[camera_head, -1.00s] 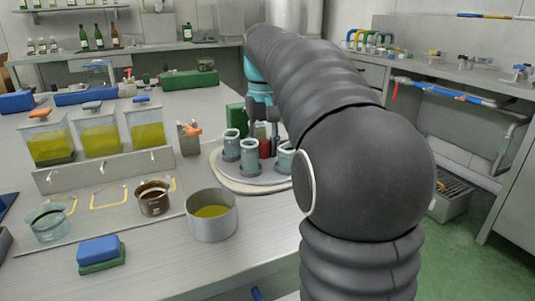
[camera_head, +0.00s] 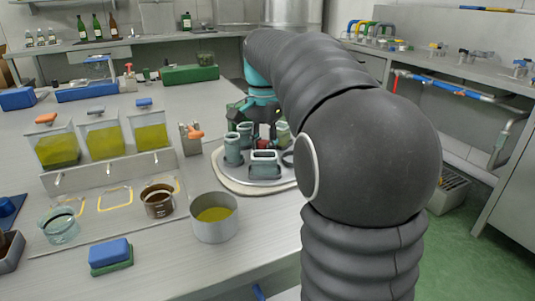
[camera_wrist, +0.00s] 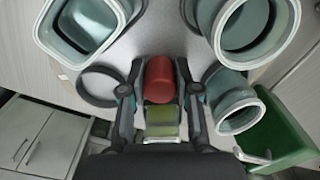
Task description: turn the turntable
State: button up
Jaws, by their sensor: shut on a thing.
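The turntable (camera_head: 233,179) is a round grey plate on a pale base near the bench's right edge. It carries grey-green containers: a round cup (camera_head: 233,149) at left, a rectangular one (camera_head: 264,165) in front, and others partly hidden. A red upright knob (camera_wrist: 159,80) stands among them. My gripper (camera_wrist: 154,88) is shut on the red knob, one finger on each side, with a yellow-green piece (camera_wrist: 162,122) showing between the fingers. In the head view, my gripper (camera_head: 262,125) is above the turntable, partly hidden by containers, and my arm covers the plate's right edge.
A steel pot (camera_head: 214,216) of yellow-green liquid stands left of the turntable. An orange-handled fitting (camera_head: 191,137) and several oil tanks (camera_head: 103,137) stand farther left. A green bin (camera_wrist: 280,135) is close to the containers in the wrist view.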

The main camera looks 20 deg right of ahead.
aim_at(264, 142)
jog(key=shift+f, duration=0.25)
jog(key=shift+r+m+p, duration=0.1)
jog(key=shift+m+p, duration=0.25)
jog(key=shift+m, duration=0.25)
jog(key=m, duration=0.8)
jog(key=shift+m, duration=0.3)
jog(key=o, duration=0.8)
jog(key=shift+c, duration=0.2)
jog(key=shift+r, duration=4.1)
